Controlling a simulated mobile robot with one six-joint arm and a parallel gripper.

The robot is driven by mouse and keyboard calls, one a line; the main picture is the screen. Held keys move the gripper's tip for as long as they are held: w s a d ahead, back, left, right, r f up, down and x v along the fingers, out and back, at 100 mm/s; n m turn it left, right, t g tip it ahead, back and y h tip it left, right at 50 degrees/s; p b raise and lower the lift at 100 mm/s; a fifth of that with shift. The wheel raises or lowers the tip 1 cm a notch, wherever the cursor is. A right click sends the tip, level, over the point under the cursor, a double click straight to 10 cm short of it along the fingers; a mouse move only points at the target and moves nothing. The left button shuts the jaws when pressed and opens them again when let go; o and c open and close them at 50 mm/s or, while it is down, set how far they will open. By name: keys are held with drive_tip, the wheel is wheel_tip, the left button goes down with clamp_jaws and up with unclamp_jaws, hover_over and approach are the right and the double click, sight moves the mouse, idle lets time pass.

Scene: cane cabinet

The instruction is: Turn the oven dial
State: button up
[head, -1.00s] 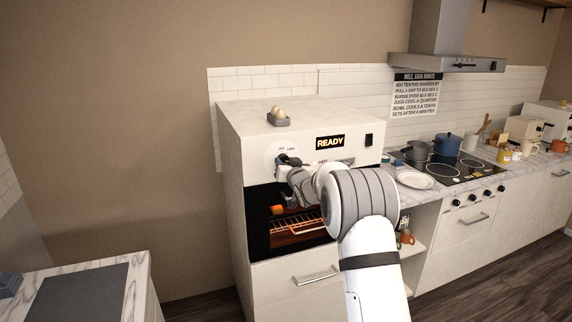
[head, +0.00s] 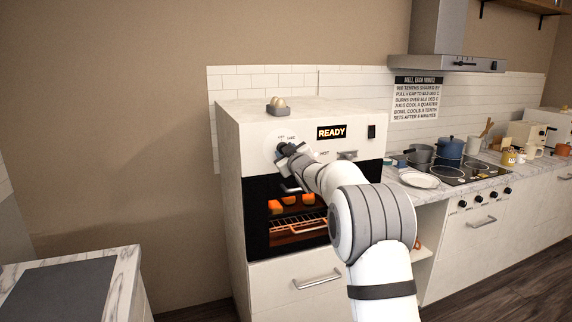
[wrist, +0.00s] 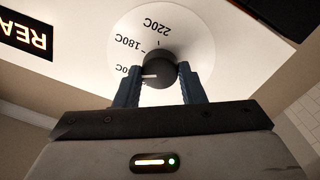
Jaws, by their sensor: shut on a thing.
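The oven dial is a dark round knob (wrist: 158,68) on a white disc (wrist: 125,30) with temperature marks. In the wrist view the marks appear upside down; 180C and 220C are readable. The knob's white pointer line points left, towards a partly hidden mark ending in 0C. My gripper (wrist: 160,78) is shut on the knob, one blue-grey finger on each side. In the head view my gripper (head: 286,151) is at the upper left of the oven front (head: 255,150), and it hides most of the knob.
A lit READY display (head: 331,132) and black switch (head: 371,131) are right of the dial. The oven window (head: 258,225) is below, with orange-lit food inside. Counter and hob (head: 465,172) are to the right.

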drive_tip(key=n+b, duration=0.6)
drive_tip(key=n, duration=0.6)
drive_tip(key=shift+d+f+y+b, duration=0.1)
drive_tip(key=shift+y+b, duration=0.25)
drive_tip(key=shift+y, duration=0.05)
drive_tip(key=shift+n, duration=0.4)
drive_tip(key=o, duration=1)
drive_tip(key=b+v, duration=0.2)
drive_tip(key=v, duration=0.5)
drive_tip(key=shift+s+b, duration=0.3)
drive_tip(key=shift+s, duration=0.1)
